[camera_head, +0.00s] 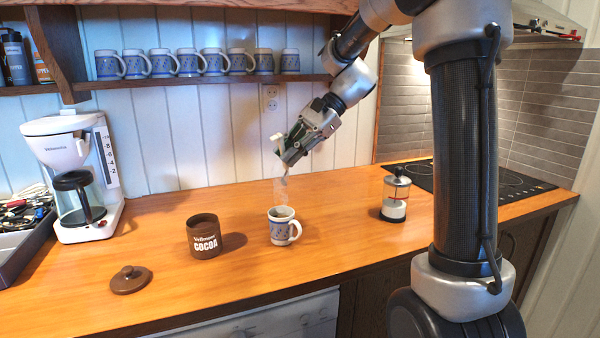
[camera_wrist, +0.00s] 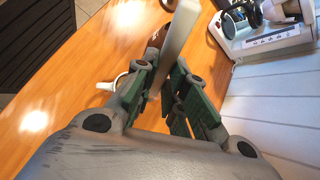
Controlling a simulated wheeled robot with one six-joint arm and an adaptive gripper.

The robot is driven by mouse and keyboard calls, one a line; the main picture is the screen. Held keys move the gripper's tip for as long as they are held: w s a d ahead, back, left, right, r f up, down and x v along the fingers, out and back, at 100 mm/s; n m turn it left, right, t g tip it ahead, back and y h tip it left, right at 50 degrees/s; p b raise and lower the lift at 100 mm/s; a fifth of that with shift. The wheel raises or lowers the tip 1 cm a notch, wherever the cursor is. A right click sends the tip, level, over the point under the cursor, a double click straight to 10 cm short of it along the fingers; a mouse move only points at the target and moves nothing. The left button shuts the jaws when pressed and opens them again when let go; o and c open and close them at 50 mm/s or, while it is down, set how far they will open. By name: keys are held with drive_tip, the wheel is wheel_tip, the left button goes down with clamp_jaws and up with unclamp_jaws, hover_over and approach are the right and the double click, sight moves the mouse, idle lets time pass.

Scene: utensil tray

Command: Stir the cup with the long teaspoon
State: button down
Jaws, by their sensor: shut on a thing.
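In the wrist view, only a white piece of the cup (camera_wrist: 108,84) shows beside the fingers. My gripper (camera_head: 288,157) is above the cup, clear of its rim, and is shut on the long teaspoon. The teaspoon's pale handle (camera_wrist: 178,42) rises from between the green-padded fingers (camera_wrist: 168,84) in the wrist view. In the head view, a light tip below the fingers is small, and the spoon's bowl is hard to make out.
A brown cocoa jar (camera_head: 204,237) stands open left of the cup, its lid (camera_head: 130,279) in front. A coffee maker (camera_head: 75,175) and a utensil tray (camera_head: 22,240) are at the left. Several mugs line the shelf (camera_head: 200,81).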

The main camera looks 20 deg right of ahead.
sight(292, 215)
drive_tip(key=shift+s+a+f+m+y, duration=0.75)
drive_tip(key=shift+s+a+f, duration=0.3)
drive_tip(key=shift+s+f, duration=1.15)
drive_tip(key=shift+w+d+f, duration=0.3)
drive_tip(key=shift+w+f, duration=0.3)
drive_tip(key=shift+f, duration=0.85)
drive_tip(key=shift+w+d+f, duration=0.3)
drive_tip(key=shift+w+f, duration=0.25)
drive_tip(key=shift+f, duration=0.95)
drive_tip(key=shift+w+d+f, duration=0.3)
drive_tip(key=shift+w+f, duration=0.3)
drive_tip(key=shift+f, duration=0.85)
drive_tip(key=shift+f, duration=0.1)
drive_tip(key=shift+d, duration=0.15)
